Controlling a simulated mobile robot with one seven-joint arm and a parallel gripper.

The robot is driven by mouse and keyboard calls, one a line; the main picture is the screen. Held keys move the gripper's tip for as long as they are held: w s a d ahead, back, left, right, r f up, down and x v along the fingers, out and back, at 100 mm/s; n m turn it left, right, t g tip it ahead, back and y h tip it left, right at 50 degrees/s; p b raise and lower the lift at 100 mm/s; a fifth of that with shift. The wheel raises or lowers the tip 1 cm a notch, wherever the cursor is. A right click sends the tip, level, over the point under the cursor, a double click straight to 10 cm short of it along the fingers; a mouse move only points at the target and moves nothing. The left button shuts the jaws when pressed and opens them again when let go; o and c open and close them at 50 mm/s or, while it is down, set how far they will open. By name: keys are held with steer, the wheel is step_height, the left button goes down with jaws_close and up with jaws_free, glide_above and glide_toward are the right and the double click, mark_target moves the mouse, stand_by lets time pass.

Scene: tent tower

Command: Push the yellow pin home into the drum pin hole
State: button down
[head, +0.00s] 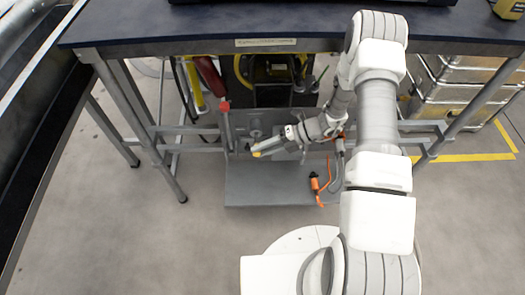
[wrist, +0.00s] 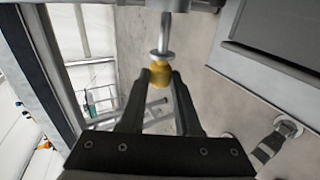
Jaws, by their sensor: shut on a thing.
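My gripper (wrist: 160,77) is shut on the yellow grip of the pin (wrist: 160,74). The pin's grey metal shank, with a round collar below it, points up in the wrist view, and its upper end meets or passes behind a grey part at the top edge. I cannot tell how deep the shank sits. In the head view my gripper (head: 264,150) is low in front of the grey upright panel, with the yellow pin (head: 257,153) at its tip. The drum pin hole cannot be made out in either view.
A lever with a red top (head: 225,105) stands left of my gripper. An orange-and-black fitting (head: 315,184) lies on the grey base plate (head: 255,185). The dark tabletop (head: 200,25) overhangs the area. Metal cases (head: 460,85) stand at the right. Floor at left front is clear.

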mark_target(258, 143)
steer(key=shift+w, duration=0.85)
steer(key=shift+w+b, duration=0.3)
steer(key=shift+w, duration=0.45)
steer(key=shift+s, duration=0.1)
steer(key=shift+s+p, duration=0.75)
steer(key=shift+s, duration=1)
stand_by(0.7)
steer(key=shift+w+b, duration=0.35)
steer(key=shift+w, duration=1.45)
steer(key=c, duration=0.5)
jaws_free()
steer(key=shift+d, duration=0.1)
